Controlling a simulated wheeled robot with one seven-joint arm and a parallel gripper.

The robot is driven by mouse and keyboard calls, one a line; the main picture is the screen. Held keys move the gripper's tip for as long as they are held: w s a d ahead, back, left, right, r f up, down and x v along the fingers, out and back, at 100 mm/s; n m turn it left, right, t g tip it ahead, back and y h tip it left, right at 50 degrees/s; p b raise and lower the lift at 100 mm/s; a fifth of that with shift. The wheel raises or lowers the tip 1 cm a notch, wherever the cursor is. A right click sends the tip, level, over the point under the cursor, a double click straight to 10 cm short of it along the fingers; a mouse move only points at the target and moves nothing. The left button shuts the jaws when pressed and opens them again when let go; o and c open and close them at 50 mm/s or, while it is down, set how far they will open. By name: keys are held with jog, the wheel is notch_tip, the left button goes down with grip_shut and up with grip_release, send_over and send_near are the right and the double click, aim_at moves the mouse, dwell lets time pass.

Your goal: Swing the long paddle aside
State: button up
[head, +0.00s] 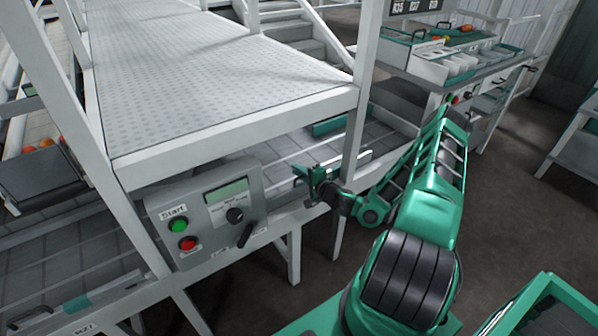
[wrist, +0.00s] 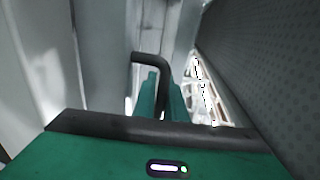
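My gripper (head: 308,178) is low beside the conveyor, just right of the control panel and under the raised platform. In the wrist view its green fingers (wrist: 163,100) stand close on both sides of a bent black handle (wrist: 150,57), with no clear gap showing. The handle's top bends to the left. A pale narrow bar (head: 350,162) lies over the belt just right of my gripper; it looks like the long paddle, but its join to the handle is hidden by my gripper and a white post.
A control panel (head: 208,212) with green and red buttons is left of my gripper. The perforated platform (head: 205,70) hangs above. A white post (head: 362,95) stands close to my forearm. A bench with trays (head: 450,62) is at the back right. The right floor is open.

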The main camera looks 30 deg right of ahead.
jog(key=shift+o, duration=0.2)
jog(key=shift+s+d, duration=0.15)
jog(key=shift+d, duration=0.25)
jog(key=shift+d, duration=0.1)
jog(key=s+r, duration=0.2)
jog(key=s, duration=0.8)
jog(key=shift+s, duration=0.25)
jog(key=shift+d, duration=0.1)
